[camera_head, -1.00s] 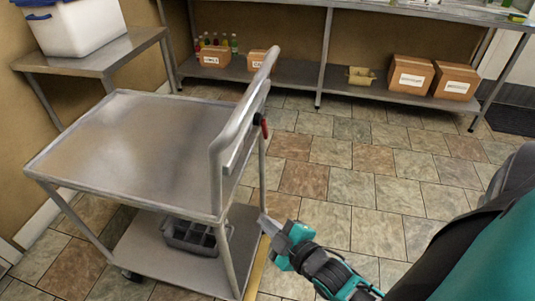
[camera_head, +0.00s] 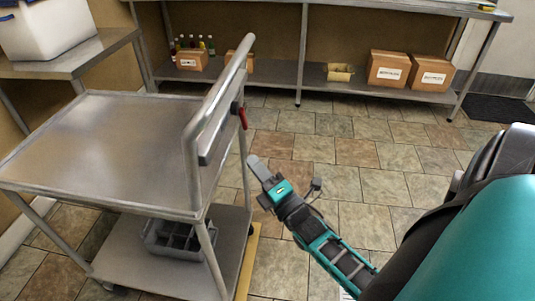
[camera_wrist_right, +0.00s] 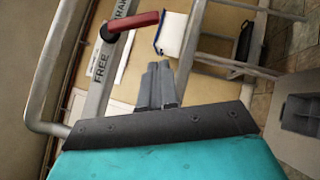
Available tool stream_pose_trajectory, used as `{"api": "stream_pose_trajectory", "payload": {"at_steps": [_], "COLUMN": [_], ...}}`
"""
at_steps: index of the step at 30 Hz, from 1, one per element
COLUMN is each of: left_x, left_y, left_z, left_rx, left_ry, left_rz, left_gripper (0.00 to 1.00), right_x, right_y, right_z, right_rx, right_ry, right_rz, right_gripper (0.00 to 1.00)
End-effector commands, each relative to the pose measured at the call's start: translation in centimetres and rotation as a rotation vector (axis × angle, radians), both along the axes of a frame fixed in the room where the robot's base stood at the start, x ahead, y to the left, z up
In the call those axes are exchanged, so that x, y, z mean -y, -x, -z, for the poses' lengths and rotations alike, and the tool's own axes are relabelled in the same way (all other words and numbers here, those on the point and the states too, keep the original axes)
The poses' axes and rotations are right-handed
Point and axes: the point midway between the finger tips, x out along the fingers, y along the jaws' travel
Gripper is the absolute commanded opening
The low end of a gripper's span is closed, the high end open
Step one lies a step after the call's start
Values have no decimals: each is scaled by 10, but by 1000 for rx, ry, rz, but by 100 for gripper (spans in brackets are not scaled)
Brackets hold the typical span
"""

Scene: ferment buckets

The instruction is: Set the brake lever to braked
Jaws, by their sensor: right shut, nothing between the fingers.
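The brake lever (camera_head: 243,117) has a red grip and a black pivot. The word FREE is on the post on one side of the pivot, and a partly cut-off word is on the other. My right gripper (camera_head: 256,166) is shut and empty, below and slightly right of the lever, apart from it. Its fingers (camera_wrist_right: 158,84) also show in the wrist view. My left gripper is not in view.
The cart's top (camera_head: 95,150) is bare. A grey divided crate (camera_head: 178,240) is on its lower shelf. A white tub (camera_head: 45,30) stands on a side table. Cardboard boxes (camera_head: 388,70) sit on the back shelf.

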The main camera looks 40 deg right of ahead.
Motion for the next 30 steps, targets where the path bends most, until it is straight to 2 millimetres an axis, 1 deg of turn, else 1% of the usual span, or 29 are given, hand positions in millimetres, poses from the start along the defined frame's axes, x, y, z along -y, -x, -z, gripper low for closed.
{"api": "stream_pose_trajectory", "payload": {"at_steps": [1, 4, 5, 6, 9, 15, 26, 30], "left_x": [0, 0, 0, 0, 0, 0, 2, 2], "left_y": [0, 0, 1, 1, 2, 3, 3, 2], "left_z": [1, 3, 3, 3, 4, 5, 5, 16], "left_rx": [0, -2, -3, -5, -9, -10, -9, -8], "left_ry": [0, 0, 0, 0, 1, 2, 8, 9], "left_rz": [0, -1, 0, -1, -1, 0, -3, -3], "left_gripper": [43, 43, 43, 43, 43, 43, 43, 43], "right_x": [0, 1, 1, 8, 18, 28, 29, 32], "right_y": [-12, -32, -37, -40, -48, -56, -57, -59], "right_z": [-4, -9, -11, -13, -19, -24, -24, -20], "right_rx": [3, 3, 2, 1, -1, -2, -2, 24], "right_ry": [1, 0, 0, 3, 1, -2, -1, 29], "right_rz": [-1, -1, -1, 0, -2, -1, -1, 1], "right_gripper": [0, 0, 0, 0, 0, 0, 0, 0]}}
